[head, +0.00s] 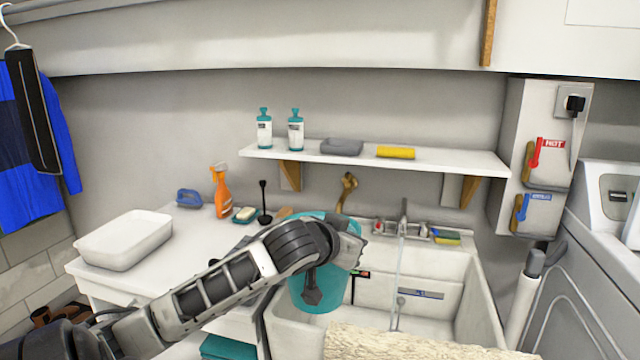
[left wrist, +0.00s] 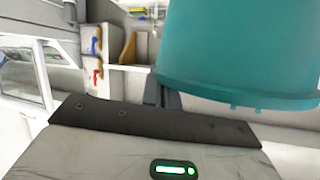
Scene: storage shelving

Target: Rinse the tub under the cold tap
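A teal bucket-like tub (head: 325,293) hangs at the left side of the white sink. My left arm reaches across it, and the left gripper (head: 313,288) appears closed on its wall; the exact grip is partly hidden. The left wrist view shows the tub (left wrist: 240,55) large, next to the dark fingers (left wrist: 162,95). The tap (head: 403,215) is on the sink's back wall, right of the tub. A thin pale stream (head: 398,270) falls from it into the basin, apart from the tub. My right gripper is out of view.
A shelf (head: 360,158) spans above. Levers marked red HOT (head: 537,153) and blue (head: 522,207) are on the right wall box. A beige textured thing (head: 420,343) covers the sink's front edge.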

